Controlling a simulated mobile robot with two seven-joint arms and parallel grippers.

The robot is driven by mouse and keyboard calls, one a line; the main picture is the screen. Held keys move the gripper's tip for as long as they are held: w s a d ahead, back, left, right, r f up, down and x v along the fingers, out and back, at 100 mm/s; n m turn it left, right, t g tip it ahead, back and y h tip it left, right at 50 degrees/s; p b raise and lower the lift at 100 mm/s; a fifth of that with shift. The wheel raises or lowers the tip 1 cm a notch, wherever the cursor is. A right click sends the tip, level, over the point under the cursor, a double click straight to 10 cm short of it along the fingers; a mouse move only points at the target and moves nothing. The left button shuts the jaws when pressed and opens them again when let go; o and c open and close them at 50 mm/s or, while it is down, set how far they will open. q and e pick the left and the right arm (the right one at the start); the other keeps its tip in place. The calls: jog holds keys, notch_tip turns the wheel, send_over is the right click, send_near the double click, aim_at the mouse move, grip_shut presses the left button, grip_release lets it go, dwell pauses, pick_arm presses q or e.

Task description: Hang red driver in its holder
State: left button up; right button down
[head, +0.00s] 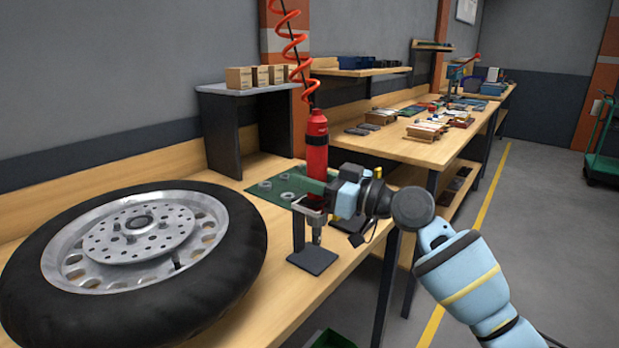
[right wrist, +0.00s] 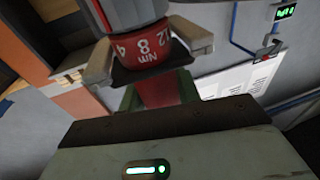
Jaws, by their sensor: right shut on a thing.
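The red driver (head: 317,140) stands upright in the head view, under a red coiled hose. My right gripper (head: 326,188) is shut on its lower body, coming in from the right. The dark holder stand (head: 311,260) is on the bench directly below, with an upright post and a top bracket. The driver's silver tip shows below the bracket, in front of the post; whether the driver's weight rests on the bracket I cannot tell. In the right wrist view, a red collar (right wrist: 150,50) with Nm numbers shows between my fingers. My left gripper is out of view.
A large tyred wheel (head: 140,235) lies on the bench to the left. A green mat (head: 285,186) with metal rings lies behind the holder. A dark shelf (head: 230,90) bears small cardboard boxes. The bench edge is just right of the holder.

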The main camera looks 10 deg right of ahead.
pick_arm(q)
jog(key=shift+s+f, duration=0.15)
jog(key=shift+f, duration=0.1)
pick_arm(e)
jog(key=shift+f, duration=0.15)
jog(key=c, duration=0.9)
grip_release()
jog(key=shift+f, duration=0.2)
jog(key=b+v, duration=0.1)
jog(key=v, duration=0.2)
jog(key=shift+s+d+f, duration=0.1)
jog(key=shift+s+d, duration=0.05)
jog(key=shift+d, duration=0.05)
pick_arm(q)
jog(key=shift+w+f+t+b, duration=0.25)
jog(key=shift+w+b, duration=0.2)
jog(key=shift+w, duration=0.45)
pick_arm(e)
jog(key=v, duration=0.4)
jog(key=shift+s+d, duration=0.15)
